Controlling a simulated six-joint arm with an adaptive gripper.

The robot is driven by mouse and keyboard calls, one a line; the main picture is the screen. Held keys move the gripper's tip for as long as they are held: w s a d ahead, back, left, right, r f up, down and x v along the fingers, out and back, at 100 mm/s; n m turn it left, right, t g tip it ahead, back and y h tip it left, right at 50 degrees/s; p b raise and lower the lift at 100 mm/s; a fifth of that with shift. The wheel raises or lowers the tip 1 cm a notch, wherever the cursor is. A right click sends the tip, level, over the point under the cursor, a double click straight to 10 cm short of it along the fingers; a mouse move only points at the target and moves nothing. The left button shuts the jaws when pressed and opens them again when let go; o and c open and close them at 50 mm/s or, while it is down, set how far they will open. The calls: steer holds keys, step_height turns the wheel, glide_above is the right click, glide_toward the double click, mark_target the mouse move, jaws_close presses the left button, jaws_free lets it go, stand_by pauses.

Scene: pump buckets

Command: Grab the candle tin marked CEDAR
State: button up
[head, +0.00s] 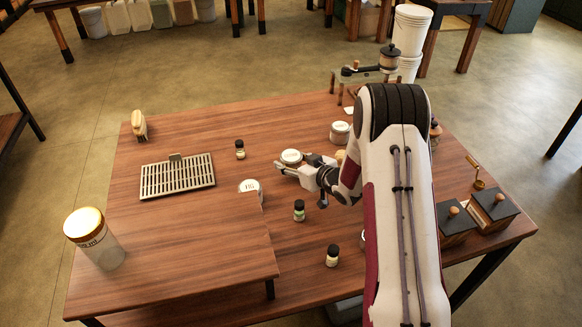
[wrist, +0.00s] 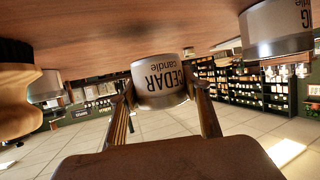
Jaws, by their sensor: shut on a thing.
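The candle tin marked CEDAR (wrist: 160,80) is a short silvery tin with a pale label, upside down in the wrist view, where it sits between my two fingers. In the head view the tin (head: 291,156) shows its pale top near the middle of the wooden table. My gripper (head: 296,167) is shut on its sides; the fingers (wrist: 163,92) flank it in the wrist view. I cannot tell whether the tin touches the table. My arm hides part of the table's right side.
A second labelled tin (head: 249,186) stands left of my gripper, and another tin (head: 340,131) stands behind it. Small dark-capped bottles (head: 299,210) stand nearby. A slotted tray (head: 178,178) and a gold-lidded jar (head: 95,238) are at left. Wooden-knobbed boxes (head: 492,208) are at right.

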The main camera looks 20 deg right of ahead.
mark_target(292, 155)
steer(key=shift+r, duration=3.25)
steer(key=shift+d, duration=0.1)
